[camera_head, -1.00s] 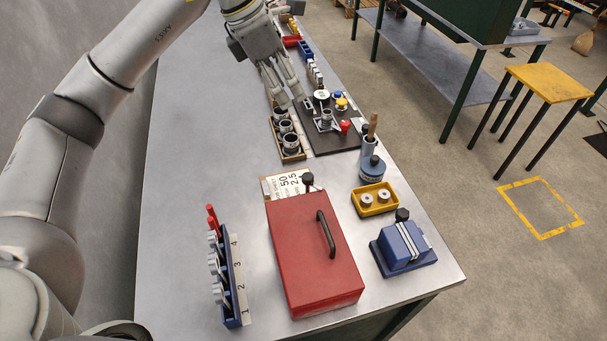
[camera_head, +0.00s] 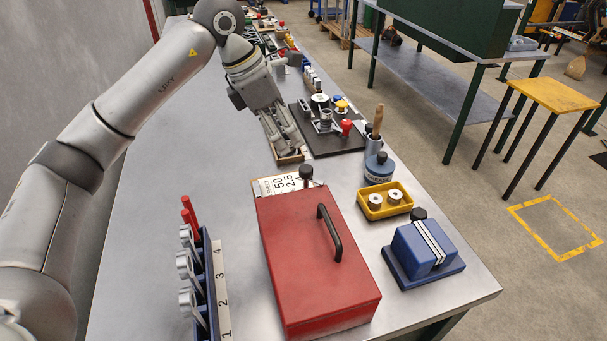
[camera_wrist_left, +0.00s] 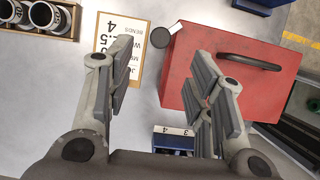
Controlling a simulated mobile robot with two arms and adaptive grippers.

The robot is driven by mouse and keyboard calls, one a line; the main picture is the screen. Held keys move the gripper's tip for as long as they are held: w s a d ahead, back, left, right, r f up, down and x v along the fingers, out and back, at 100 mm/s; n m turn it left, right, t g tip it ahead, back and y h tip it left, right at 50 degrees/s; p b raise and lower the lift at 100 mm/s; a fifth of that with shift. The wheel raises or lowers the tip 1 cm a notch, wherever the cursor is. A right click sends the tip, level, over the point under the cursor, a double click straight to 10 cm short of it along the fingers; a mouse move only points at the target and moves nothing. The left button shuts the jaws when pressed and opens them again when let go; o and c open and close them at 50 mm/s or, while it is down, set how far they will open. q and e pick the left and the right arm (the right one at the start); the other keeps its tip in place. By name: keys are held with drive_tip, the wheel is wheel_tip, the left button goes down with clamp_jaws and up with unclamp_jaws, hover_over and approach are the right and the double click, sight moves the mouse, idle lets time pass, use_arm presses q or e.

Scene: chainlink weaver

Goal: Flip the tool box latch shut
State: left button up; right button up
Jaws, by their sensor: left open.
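The red tool box (camera_head: 310,255) stands closed on the bench, with a black handle (camera_head: 329,232) on its lid; it also shows at the right of the left wrist view (camera_wrist_left: 245,75). A short lever with a black knob (camera_head: 306,173) sticks out at the box's far edge, and the knob shows in the left wrist view (camera_wrist_left: 160,38). It looks like the latch, but I cannot tell its exact position. My left gripper (camera_head: 288,148) is open and empty, above the bench just beyond the box's far end. My right gripper is out of view.
A printed card (camera_head: 272,185) lies by the box's far edge. A blue wrench rack (camera_head: 212,285) stands left of the box. A yellow tray (camera_head: 385,202), a blue block (camera_head: 424,255) and a grease tin (camera_head: 379,170) stand to the right. The bench's left side is clear.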

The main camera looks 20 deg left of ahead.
sight(305, 168)
use_arm(q)
drive_tip(key=p+x, duration=0.1)
drive_tip(key=x, duration=0.9)
drive_tip(key=shift+d+f+p, duration=0.1)
drive_tip(key=shift+f+p, duration=0.05)
drive_tip(key=shift+p, duration=0.15)
drive_tip(key=c, duration=1)
